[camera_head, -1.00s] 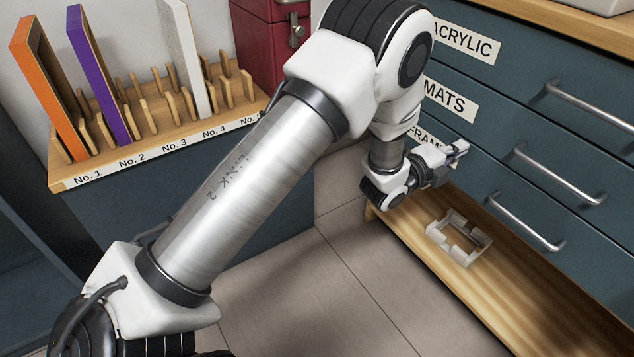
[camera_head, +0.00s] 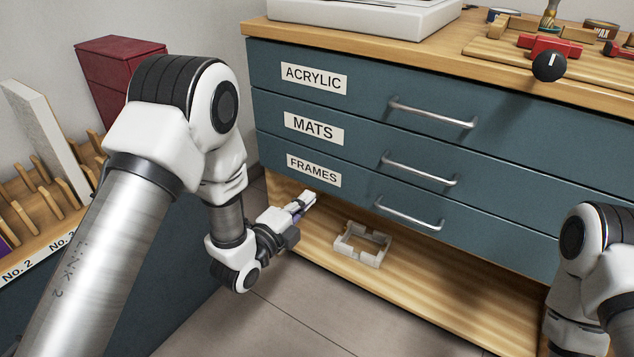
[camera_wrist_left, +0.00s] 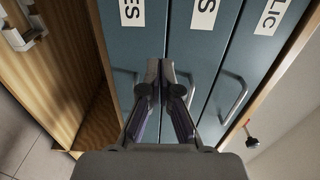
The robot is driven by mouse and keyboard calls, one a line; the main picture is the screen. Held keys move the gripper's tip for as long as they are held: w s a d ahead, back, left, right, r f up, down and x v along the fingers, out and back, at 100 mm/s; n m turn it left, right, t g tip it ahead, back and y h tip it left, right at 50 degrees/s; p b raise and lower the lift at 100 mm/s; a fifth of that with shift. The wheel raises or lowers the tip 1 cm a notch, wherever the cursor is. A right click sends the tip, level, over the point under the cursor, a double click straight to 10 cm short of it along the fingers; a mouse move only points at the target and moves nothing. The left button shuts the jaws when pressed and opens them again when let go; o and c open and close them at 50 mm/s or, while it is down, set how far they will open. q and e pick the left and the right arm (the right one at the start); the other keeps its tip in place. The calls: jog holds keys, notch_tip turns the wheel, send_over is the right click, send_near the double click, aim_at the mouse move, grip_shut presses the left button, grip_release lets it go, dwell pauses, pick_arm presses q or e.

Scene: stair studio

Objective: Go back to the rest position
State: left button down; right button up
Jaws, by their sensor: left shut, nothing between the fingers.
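My left gripper (camera_head: 304,203) is shut and empty. It is in front of the cabinet, near the left end of the FRAMES drawer (camera_head: 345,199) and above the open lower shelf. In the left wrist view my left gripper's fingers (camera_wrist_left: 167,75) are together, with the drawer fronts behind them. My left arm crosses the left part of the head view. Part of my right arm shows at the right edge of the head view; its gripper is out of the picture.
A pale corner-piece frame (camera_head: 362,244) lies on the wooden lower shelf (camera_head: 440,285). The MATS drawer (camera_head: 350,150) and ACRYLIC drawer (camera_head: 360,100) are closed, with protruding handles. A slotted rack (camera_head: 45,222) and a red cabinet (camera_head: 105,75) stand at left. Floor is clear in front.

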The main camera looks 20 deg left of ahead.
pick_arm(q)
jog(key=s+a+f+n+g+y, duration=0.2)
jog(key=s+f+n+g, duration=0.15)
jog(key=s+f, duration=0.55)
jog(key=s+a+f+n+g+y, duration=0.2)
jog(key=s+f+n+g, duration=0.3)
jog(key=f, duration=0.8)
jog(key=s+a+f+n+g+y, duration=0.1)
jog(key=s+a+f+n+g, duration=0.2)
jog(key=s+n, duration=0.6)
jog(key=s+a+f+n+g, duration=0.1)
jog(key=s+f+n+g, duration=0.35)
jog(key=s, duration=0.85)
notch_tip(320, 180, up, 39)
jog(key=g+p, duration=0.1)
jog(key=p, duration=3.7)
jog(key=shift+w+d+y, duration=0.2)
jog(key=shift+w+y, duration=0.1)
jog(key=shift+w, duration=0.05)
